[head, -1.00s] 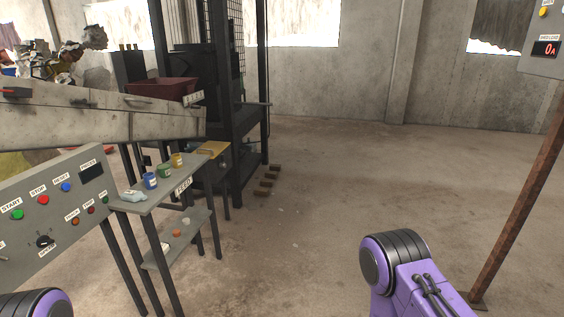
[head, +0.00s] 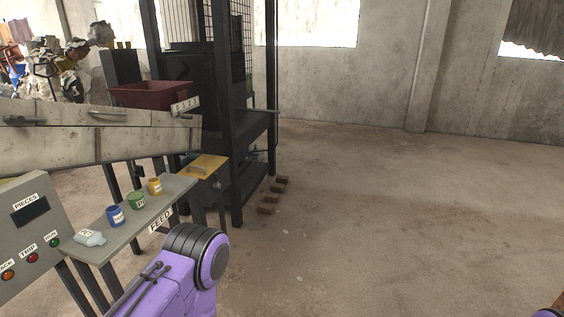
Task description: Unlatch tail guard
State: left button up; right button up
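I cannot identify the tail guard or its latch for certain. A long grey metal housing (head: 70,145) with bar handles on its side runs in from the left. A tall black frame with mesh panels (head: 232,100) stands beyond its right end. A purple link of my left arm shows at the bottom centre-left, in front of the feed shelf. Only a bit of purple shows at the bottom right corner. Neither gripper is in view.
A control panel (head: 58,222) stands at the lower left. The feed shelf (head: 122,243) holds several small containers. A yellow plate (head: 204,166) and a dark red hopper (head: 150,94) are behind it. Small brown blocks (head: 268,199) lie by the frame. Floor to the right is clear.

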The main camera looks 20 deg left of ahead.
aim_at(217, 186)
jog(key=z, duration=0.1)
jog(key=i, duration=1.55)
jog(key=u, duration=0.6)
jog(key=i, duration=0.8)
jog(key=u, duration=1.5)
jog(key=i, duration=0.6)
jog(key=u, duration=0.45)
